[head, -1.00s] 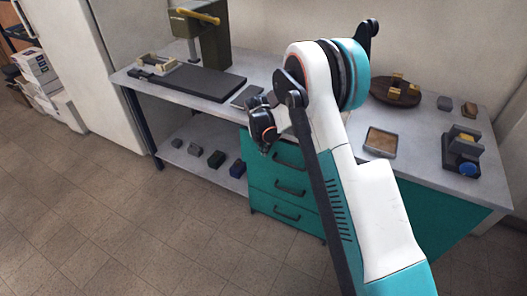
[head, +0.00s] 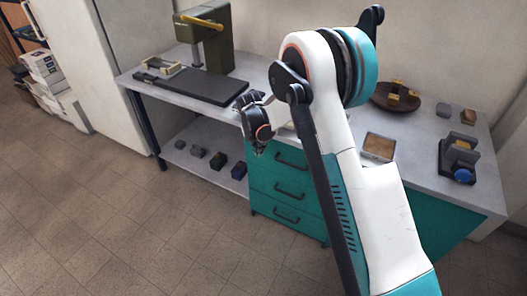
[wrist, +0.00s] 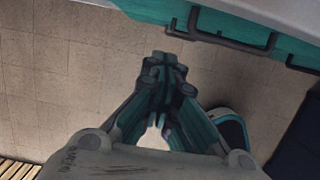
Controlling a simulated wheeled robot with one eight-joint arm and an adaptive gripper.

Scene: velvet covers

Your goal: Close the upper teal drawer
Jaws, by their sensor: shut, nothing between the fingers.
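The upper teal drawer (head: 268,156) is the top one of three in the cabinet under the workbench and has a dark bar handle (head: 291,161). My arm hides its right part in the head view, and I cannot tell there how far out it stands. My gripper (head: 258,151) points down by the drawer's left edge, below the bench top. In the wrist view my gripper (wrist: 165,67) is shut and empty. A teal drawer front with a dark handle (wrist: 236,36) lies beyond the fingertips, with floor seen between them.
The middle drawer (head: 270,182) and lower drawer (head: 268,207) sit below. The bench (head: 235,117) carries a green press (head: 212,45), a tray (head: 380,146) and a brown bowl (head: 396,98). Small blocks lie on the lower shelf (head: 180,157). The floor in front is clear.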

